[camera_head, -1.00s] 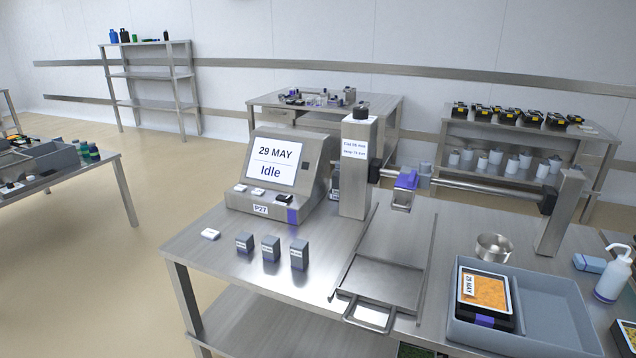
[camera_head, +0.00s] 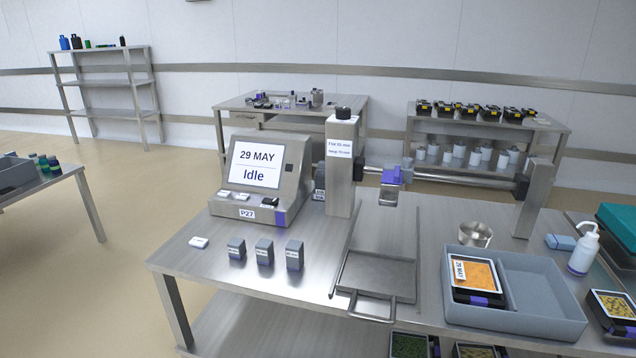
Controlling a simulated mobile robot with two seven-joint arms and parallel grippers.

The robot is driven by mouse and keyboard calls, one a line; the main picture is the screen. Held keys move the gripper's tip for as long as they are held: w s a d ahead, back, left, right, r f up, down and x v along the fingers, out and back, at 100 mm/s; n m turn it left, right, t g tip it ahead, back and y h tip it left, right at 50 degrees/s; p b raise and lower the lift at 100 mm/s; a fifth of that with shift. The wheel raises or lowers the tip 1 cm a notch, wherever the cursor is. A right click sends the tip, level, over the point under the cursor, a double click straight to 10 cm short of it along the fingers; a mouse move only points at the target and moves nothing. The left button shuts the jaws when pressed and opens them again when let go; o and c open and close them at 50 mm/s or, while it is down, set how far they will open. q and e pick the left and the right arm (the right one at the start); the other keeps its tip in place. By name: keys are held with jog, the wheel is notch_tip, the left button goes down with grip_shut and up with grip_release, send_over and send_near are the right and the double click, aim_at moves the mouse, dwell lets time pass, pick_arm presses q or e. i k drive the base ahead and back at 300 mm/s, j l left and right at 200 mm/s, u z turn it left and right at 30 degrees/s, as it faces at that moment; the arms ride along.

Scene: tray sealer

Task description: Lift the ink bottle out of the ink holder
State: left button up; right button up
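I cannot clearly make out the ink bottle or the ink holder. A small dark item with a pale label (camera_head: 319,188) shows between the console (camera_head: 262,180) and the steel post (camera_head: 341,170), partly hidden; I cannot tell whether it is the ink bottle in its holder. The console screen reads "29 MAY" and "Idle". Small dark, blue and green bottles stand far off on the back-left shelf (camera_head: 105,82) and on the left table (camera_head: 20,195). Neither of my grippers is in view.
The steel bench (camera_head: 195,268) carries three small grey blocks (camera_head: 265,252), a rail with a purple-topped head (camera_head: 391,178), a sliding plate with handle (camera_head: 375,275), a metal cup (camera_head: 475,235), a grey crate (camera_head: 460,315) with an orange-filled tray and a white squeeze bottle (camera_head: 583,250). Floor at left is clear.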

aim_at(319, 174)
jog(key=i+j+u, duration=0.5)
jog(key=j+u, duration=0.2)
jog(key=i+j+u, duration=0.25)
jog(key=u, duration=0.25)
jog(key=i+j+u, duration=0.15)
jog(key=i+u, duration=0.15)
jog(key=u, duration=0.15)
jog(key=i+j+u, duration=0.15)
jog(key=i+u, duration=0.6)
jog(key=i, duration=0.15)
jog(key=i+z, duration=0.2)
jog(key=i, duration=0.35)
jog(key=i+j+z, duration=0.2)
jog(key=i, duration=0.3)
jog(key=i+l+z, duration=0.1)
jog(key=i+z, duration=0.65)
jog(key=z, duration=0.2)
jog(key=i+l+z, duration=0.1)
jog(key=i+z, duration=0.25)
jog(key=z, duration=0.15)
jog(key=i+j+z, duration=0.1)
jog(key=i+z, duration=0.65)
jog(key=i, duration=0.2)
jog(key=i+z, duration=0.25)
jog(key=i, duration=0.25)
